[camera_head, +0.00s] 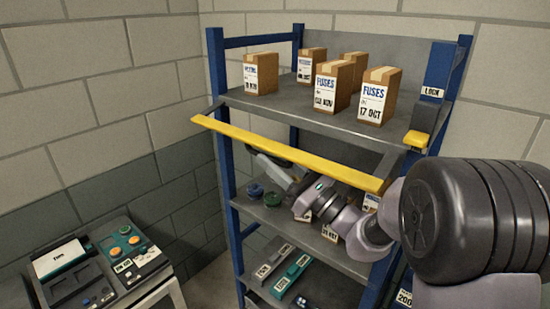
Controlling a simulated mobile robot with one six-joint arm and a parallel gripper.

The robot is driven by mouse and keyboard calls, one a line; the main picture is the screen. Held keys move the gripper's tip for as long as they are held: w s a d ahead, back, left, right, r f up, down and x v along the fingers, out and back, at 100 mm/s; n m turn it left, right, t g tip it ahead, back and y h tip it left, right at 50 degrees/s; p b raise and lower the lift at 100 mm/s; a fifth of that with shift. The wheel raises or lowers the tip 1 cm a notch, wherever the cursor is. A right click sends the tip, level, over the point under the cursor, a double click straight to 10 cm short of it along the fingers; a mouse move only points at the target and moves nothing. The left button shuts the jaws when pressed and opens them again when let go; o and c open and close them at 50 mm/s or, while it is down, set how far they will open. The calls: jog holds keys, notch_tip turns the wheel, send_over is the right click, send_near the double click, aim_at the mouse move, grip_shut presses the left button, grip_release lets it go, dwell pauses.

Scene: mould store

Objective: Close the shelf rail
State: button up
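The yellow shelf rail (290,151) stands out in front of the blue rack, a little below the top shelf's front edge, on grey side arms (388,162). A blue post with a LOCK label (432,92) and a yellow latch piece (417,139) stands at the right end of the top shelf. The rail is apart from this latch piece. My gripper (262,160) is beneath and behind the rail, partly hidden by it. I cannot tell whether it touches the rail or whether its fingers are open.
Several cardboard boxes (373,96) labelled FUSES stand on the top shelf (290,107). Dark round items (272,199) and boxes sit on the middle shelf, with grey and green items (291,275) lower down. A bench with devices (125,252) stands at the lower left.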

grip_shut()
dwell(1.4)
